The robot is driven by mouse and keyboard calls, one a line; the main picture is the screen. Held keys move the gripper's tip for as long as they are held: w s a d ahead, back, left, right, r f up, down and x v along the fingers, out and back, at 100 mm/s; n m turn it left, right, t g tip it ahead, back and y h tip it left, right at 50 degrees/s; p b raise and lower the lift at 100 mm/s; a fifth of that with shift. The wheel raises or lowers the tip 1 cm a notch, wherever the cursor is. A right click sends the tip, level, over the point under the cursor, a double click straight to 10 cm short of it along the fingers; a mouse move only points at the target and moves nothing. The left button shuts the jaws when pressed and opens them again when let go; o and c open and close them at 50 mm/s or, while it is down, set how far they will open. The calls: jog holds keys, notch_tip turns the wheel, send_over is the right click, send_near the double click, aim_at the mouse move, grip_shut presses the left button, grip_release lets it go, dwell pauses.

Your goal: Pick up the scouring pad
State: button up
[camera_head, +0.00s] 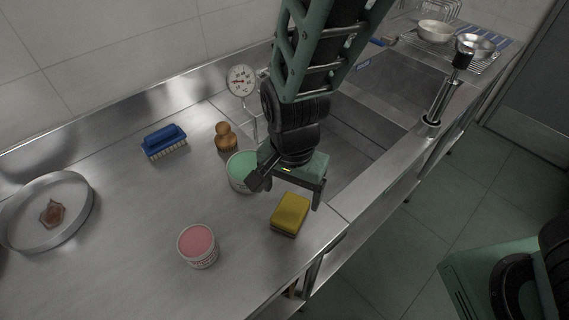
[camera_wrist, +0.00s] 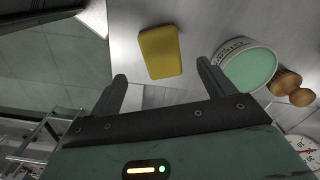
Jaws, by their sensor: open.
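The scouring pad (camera_head: 290,214) is a yellow block with a darker lower layer. It lies flat on the steel counter near the front edge. My gripper (camera_head: 287,190) is open and empty, above the counter and a little behind the pad. In the wrist view the pad (camera_wrist: 160,52) lies beyond the fingertips, roughly centred ahead of the gap between the two fingers (camera_wrist: 160,70). No finger appears to touch it.
A green-topped tub (camera_head: 240,172) stands close to my gripper's left finger. A pink-topped tub (camera_head: 198,246), wooden brush (camera_head: 226,137), blue brush (camera_head: 164,142) and round tray (camera_head: 81,219) are further left. A sink (camera_head: 392,88) lies right. The counter's front edge is near the pad.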

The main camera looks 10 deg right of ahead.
aim_at(291, 209)
notch_tip(291, 209, down, 3)
jog(key=shift+w+f, duration=0.15)
jog(key=shift+f, duration=1.15)
jog(key=shift+w+f, duration=0.15)
jog(key=shift+f, duration=1.15)
jog(key=c, duration=1.1)
notch_tip(291, 209, up, 10)
jog(key=shift+r+p, duration=0.1)
jog(key=shift+p, duration=0.3)
jog(key=o, duration=0.5)
jog(key=shift+c, duration=0.2)
jog(key=c, duration=0.3)
jog(key=shift+d, duration=0.15)
